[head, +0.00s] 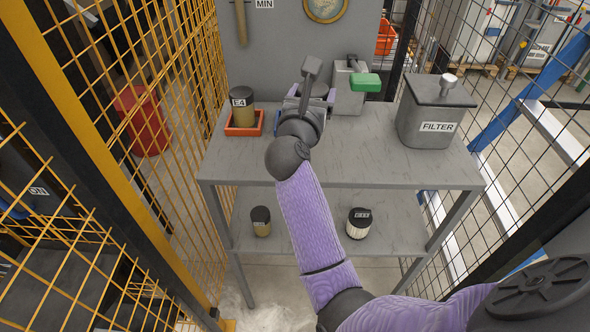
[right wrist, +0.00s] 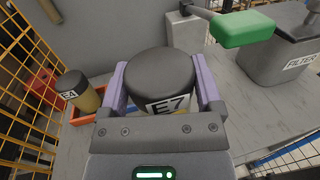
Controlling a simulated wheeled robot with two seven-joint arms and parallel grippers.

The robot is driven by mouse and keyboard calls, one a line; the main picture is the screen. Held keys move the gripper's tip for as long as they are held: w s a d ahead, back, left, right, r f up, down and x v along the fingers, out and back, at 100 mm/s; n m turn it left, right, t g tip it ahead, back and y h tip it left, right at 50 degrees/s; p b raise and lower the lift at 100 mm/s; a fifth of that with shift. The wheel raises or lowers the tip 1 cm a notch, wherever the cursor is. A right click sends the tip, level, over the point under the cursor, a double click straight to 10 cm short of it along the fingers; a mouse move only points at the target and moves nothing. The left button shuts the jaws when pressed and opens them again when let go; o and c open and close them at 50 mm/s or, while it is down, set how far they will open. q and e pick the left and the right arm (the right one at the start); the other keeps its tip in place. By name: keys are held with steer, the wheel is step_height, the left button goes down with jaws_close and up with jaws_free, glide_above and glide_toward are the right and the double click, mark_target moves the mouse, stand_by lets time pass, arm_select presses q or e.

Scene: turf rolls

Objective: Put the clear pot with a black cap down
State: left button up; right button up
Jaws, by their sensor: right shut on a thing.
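My right gripper (head: 312,92) is over the back middle of the grey table (head: 390,165). It is shut on a clear pot with a black cap (right wrist: 162,77), labelled E7, with yellowish contents showing below the label. In the right wrist view the purple fingers of the right gripper (right wrist: 162,90) press on both sides of the pot. The pot looks upright. In the head view my gripper and arm mostly hide it, and I cannot tell whether its base touches the table. My left gripper is not in view.
A similar pot labelled E4 (head: 242,112) stands in an orange tray (head: 230,130) at left. A device with a green handle (head: 365,82) stands close right, then a grey FILTER bin (head: 418,115). Two pots (head: 261,221) (head: 359,223) stand on the lower shelf. The table's front middle is clear.

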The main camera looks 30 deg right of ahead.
steer(key=f+b, duration=0.1)
steer(key=f, duration=0.3)
steer(key=f+b, duration=0.1)
steer(key=f, duration=0.2)
steer(key=shift+w+d+b, duration=0.1)
steer(key=shift+w+b, duration=0.25)
steer(key=shift+w, duration=0.05)
steer(key=shift+f+b, duration=0.45)
steer(key=shift+f, duration=0.4)
steer(key=shift+r, duration=0.2)
steer(key=shift+f, duration=0.25)
steer(key=o, duration=1.2)
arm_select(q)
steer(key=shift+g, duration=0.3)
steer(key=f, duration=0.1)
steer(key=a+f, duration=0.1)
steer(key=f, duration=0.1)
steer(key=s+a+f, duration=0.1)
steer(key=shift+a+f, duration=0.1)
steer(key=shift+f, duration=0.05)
arm_select(e)
steer(key=shift+o, duration=0.2)
steer(key=shift+r, duration=0.2)
